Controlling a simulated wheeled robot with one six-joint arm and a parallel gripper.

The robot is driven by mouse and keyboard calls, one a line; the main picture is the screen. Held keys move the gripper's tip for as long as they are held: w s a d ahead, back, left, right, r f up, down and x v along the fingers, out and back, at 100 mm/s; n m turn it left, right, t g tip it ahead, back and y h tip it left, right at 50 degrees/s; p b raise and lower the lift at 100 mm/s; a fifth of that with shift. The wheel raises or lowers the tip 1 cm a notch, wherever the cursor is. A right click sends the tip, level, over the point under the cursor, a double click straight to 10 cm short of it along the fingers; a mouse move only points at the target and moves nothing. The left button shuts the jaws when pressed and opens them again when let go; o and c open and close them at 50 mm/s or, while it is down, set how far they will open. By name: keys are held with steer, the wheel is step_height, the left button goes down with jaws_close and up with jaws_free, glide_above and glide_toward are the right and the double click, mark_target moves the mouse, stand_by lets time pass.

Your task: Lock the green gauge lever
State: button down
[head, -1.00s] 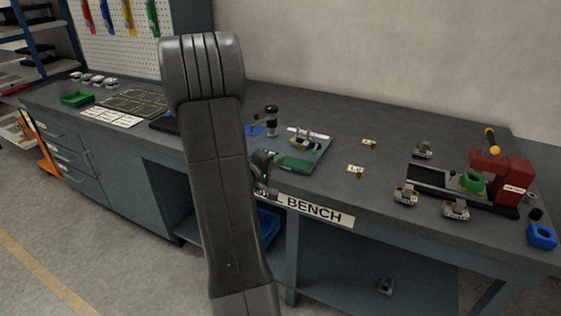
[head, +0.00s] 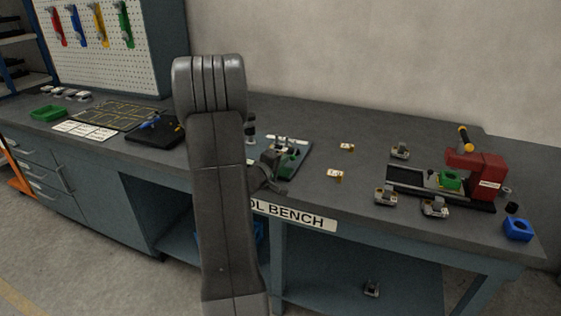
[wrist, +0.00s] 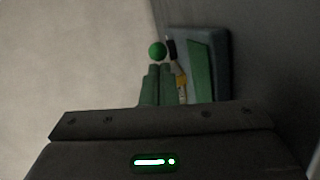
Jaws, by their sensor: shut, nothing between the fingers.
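The gauge fixture (head: 297,150) is a grey-and-green plate with small metal parts on top, near the bench's front edge in the head view. In the wrist view, its grey base (wrist: 222,60) carries a green strip. A round green knob (wrist: 157,50), which looks like the lever's end, shows just beyond my fingertips. My gripper (wrist: 158,68) is shut and empty, its two fingers side by side. I cannot tell whether it touches the knob. In the head view my gripper (head: 272,186) is at the fixture's front left. My arm hides part of the fixture, and the lever is not clear there.
A red press (head: 478,172) with a yellow-tipped handle and a green block (head: 450,180) stands at the right. Several small metal parts and a blue block (head: 517,229) lie around it. A black tray (head: 155,133) is left of my arm. The back of the bench is mostly clear.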

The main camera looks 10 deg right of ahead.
steer(key=shift+s+d+n+t+y+b, duration=0.25)
steer(key=shift+n+t+y+b, duration=0.15)
steer(key=shift+b, duration=0.1)
